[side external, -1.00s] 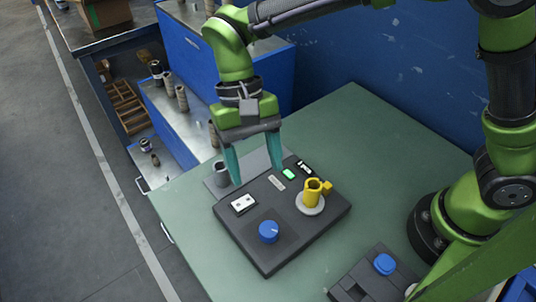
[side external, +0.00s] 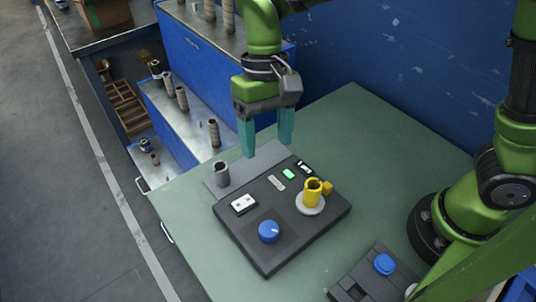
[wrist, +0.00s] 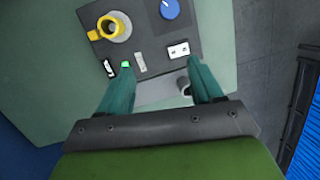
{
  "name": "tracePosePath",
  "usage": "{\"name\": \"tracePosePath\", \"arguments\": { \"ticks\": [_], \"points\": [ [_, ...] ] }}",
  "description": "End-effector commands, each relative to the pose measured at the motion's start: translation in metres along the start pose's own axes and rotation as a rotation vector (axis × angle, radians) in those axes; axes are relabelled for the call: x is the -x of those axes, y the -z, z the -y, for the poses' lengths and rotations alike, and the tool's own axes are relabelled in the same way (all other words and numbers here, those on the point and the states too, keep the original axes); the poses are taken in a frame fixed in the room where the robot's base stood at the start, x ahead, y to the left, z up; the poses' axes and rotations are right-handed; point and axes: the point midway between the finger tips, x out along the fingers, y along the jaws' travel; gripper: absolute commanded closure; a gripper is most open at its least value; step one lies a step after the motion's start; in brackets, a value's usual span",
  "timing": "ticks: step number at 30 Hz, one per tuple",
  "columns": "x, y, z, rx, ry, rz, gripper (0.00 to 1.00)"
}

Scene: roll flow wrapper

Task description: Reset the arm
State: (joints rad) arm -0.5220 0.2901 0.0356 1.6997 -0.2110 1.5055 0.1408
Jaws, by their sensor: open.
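My gripper (side external: 266,138) is open and empty, its two teal fingers pointing down above the back edge of the dark control panel. In the wrist view my gripper (wrist: 160,80) also shows open with nothing between the fingers. The panel (side external: 270,253) lies on the green table (side external: 375,180). It carries a blue knob (side external: 269,231), a yellow cup-like part (side external: 312,192) on a pale round disc, a green button (side external: 289,174) and a white socket plate (side external: 243,204).
A grey cylinder (side external: 221,174) stands on a grey plate behind the panel. A box with a blue button (side external: 384,264) sits at the front right. Blue cabinets (side external: 205,62) with several spools stand behind. The table right of the panel is clear.

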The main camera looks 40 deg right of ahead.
Motion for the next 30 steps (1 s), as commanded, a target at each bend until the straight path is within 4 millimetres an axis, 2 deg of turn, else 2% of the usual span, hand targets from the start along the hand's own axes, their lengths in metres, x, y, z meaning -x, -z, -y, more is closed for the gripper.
{"name": "tracePosePath", "arguments": {
  "ticks": [1,5,9,15,18,21,25,30],
  "points": [
    [0.009,-0.001,-0.017,0.007,0.029,-0.052,0.35],
    [0.028,-0.006,-0.058,0.022,0.093,-0.194,0.35],
    [0.046,-0.018,-0.107,0.008,0.153,-0.376,0.35],
    [0.059,-0.043,-0.168,-0.061,0.203,-0.622,0.35],
    [0.061,-0.054,-0.188,-0.105,0.216,-0.708,0.35],
    [0.065,-0.063,-0.2,-0.144,0.227,-0.758,0.35],
    [0.075,-0.066,-0.206,-0.169,0.232,-0.804,0.35],
    [0.075,-0.066,-0.208,-0.176,0.231,-0.805,0.35]
  ]
}}
